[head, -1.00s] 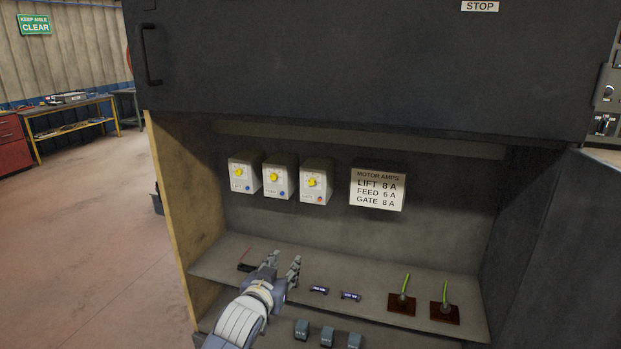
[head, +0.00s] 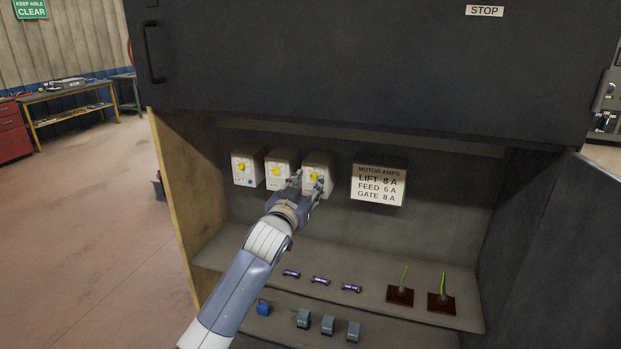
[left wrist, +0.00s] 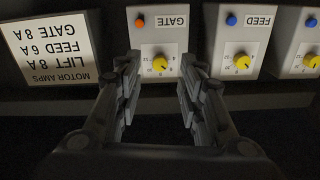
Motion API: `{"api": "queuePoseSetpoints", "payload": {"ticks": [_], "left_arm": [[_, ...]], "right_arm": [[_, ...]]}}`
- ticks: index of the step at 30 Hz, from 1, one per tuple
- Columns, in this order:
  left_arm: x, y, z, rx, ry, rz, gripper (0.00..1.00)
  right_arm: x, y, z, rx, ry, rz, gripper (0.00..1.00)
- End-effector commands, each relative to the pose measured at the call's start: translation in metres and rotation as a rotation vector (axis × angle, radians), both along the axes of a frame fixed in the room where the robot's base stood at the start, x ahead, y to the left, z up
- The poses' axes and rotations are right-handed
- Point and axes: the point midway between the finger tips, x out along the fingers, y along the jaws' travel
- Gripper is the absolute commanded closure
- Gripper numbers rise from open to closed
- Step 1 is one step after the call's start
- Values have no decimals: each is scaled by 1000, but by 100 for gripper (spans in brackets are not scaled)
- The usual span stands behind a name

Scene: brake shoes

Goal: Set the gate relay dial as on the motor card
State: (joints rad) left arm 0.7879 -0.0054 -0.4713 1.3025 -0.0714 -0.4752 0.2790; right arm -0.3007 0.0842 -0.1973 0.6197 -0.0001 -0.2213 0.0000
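The gate relay (head: 318,160) is the rightmost of three pale boxes on the cabinet's back wall. The left wrist view shows it upside down, with GATE lettering, an orange-red button (left wrist: 140,22) and a yellow dial (left wrist: 159,63) with a number scale too small to read surely. The motor card (head: 379,185) right of it reads LIFT 8 A, FEED 6 A, GATE 8 A; it also shows in the left wrist view (left wrist: 45,45). My left gripper (head: 310,180) is open, its fingers (left wrist: 160,65) on either side of the gate dial, apparently without touching it. My right gripper is out of view.
The feed relay (head: 281,168) and another relay (head: 246,168) stand close to the left. Several small parts and two green-stemmed brown blocks (head: 400,295) lie on the shelves below. The dark upper panel (head: 350,70) overhangs the opening.

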Motion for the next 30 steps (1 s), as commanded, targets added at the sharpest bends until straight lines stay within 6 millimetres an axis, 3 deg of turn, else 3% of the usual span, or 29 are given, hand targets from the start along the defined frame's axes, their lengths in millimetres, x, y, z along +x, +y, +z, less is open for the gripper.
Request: {"api": "queuePoseSetpoints", "payload": {"ticks": [8,20,25,30], "left_arm": [[21,-7,0,0,1,1,64],[25,-9,0,0,0,0,64],[25,-8,0,0,0,0,98],[25,-8,0,0,0,0,100]], "right_arm": [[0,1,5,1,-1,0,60],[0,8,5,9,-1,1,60],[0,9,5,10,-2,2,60],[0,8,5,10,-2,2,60]]}}
